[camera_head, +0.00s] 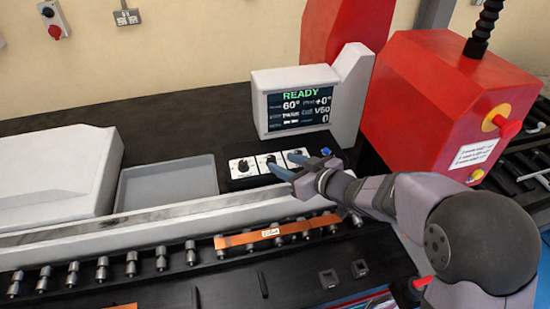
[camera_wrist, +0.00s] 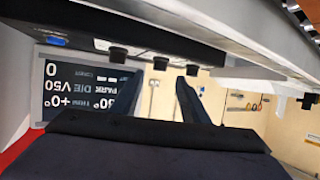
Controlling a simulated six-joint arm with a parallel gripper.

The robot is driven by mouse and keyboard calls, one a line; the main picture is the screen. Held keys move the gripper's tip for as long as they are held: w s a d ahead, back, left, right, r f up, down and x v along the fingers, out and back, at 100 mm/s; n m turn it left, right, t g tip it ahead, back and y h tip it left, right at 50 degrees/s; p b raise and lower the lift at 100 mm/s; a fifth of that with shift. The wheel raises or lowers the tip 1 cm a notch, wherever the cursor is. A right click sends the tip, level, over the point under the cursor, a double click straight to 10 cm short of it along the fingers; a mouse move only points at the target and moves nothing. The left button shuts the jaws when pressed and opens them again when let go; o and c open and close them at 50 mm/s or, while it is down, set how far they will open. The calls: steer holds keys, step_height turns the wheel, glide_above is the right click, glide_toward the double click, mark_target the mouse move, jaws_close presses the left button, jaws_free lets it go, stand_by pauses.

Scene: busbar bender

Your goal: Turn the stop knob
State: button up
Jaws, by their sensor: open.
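A black control panel (camera_head: 232,184) carries three dark knobs on white plates: a left knob (camera_head: 243,165), a middle knob (camera_head: 270,160) and a right knob (camera_head: 296,155). Their labels are too small to read, so I cannot tell which is the stop knob. My gripper (camera_head: 281,167) is open and empty at the panel, reaching in from the right. In the wrist view, which is upside down, the middle knob (camera_wrist: 160,63) shows in the gap between the fingertips of my gripper (camera_wrist: 160,80). I cannot tell whether they touch it.
A screen (camera_head: 298,107) reading READY stands behind the panel. A blue button (camera_head: 326,151) is at its right end. A grey tray (camera_head: 165,187) lies to the left. A row of rollers with a copper bar (camera_head: 270,234) runs in front. A red machine head (camera_head: 435,100) stands right.

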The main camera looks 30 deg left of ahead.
mark_target(272, 158)
steer(key=shift+p+x, duration=0.75)
steer(key=shift+x, duration=2)
steer(key=shift+c, duration=0.6)
steer(key=c, duration=0.9)
